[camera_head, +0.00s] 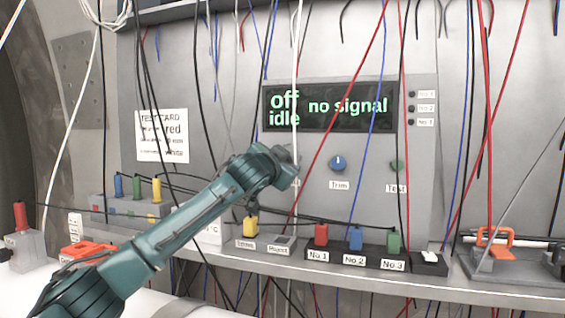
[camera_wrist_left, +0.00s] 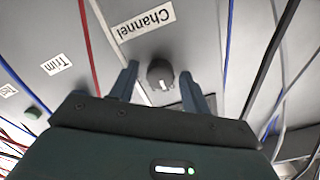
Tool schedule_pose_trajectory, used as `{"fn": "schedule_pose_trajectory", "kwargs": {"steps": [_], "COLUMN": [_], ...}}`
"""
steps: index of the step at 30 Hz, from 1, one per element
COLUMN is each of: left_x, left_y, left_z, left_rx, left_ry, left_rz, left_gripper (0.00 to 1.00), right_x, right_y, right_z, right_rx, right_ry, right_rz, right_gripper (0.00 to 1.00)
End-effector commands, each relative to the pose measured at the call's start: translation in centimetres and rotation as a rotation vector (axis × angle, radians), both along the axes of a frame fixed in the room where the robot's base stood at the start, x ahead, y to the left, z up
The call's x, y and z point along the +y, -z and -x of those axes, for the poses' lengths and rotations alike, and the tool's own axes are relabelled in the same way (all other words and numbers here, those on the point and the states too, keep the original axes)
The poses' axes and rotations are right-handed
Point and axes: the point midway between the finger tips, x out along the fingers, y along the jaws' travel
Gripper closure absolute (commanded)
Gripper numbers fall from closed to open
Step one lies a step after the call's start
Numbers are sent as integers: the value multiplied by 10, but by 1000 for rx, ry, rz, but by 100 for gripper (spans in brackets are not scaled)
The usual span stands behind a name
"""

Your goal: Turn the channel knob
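The channel knob (camera_wrist_left: 161,74) is a dark round knob with a pale pointer mark, on the grey panel beside the "Channel" label (camera_wrist_left: 145,20) in the left wrist view. My left gripper (camera_wrist_left: 159,78) is open, with one finger on each side of the knob. I see gaps beside it, and I cannot tell how deep the fingers reach around it. In the head view my left gripper (camera_head: 291,168) is at the panel below the display and hides the knob. The display (camera_head: 328,106) reads "off", "idle" and "no signal". My right gripper is out of view.
A blue Trim knob (camera_head: 338,162) and a green Test button (camera_head: 397,166) sit to the right. Red, blue, black and white cables hang across the panel. Red, blue and green plugs stand in a numbered block (camera_head: 335,258) on the ledge below.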

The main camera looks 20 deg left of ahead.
Motion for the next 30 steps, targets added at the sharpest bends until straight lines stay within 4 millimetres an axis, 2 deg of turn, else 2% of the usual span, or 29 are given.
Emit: {"fn": "schedule_pose_trajectory", "kwargs": {"steps": [2,14,23,30], "left_x": [0,0,1,1], "left_y": [0,0,-1,-3], "left_z": [0,0,0,0], "left_rx": [0,1,2,-1], "left_ry": [0,-1,-1,-1], "left_rz": [0,0,-40,-181], "left_gripper": [59,92,92,92], "right_x": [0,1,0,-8], "right_y": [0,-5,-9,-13], "right_z": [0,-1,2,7], "right_rx": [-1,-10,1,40], "right_ry": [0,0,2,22], "right_rz": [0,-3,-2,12], "right_gripper": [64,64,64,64]}}
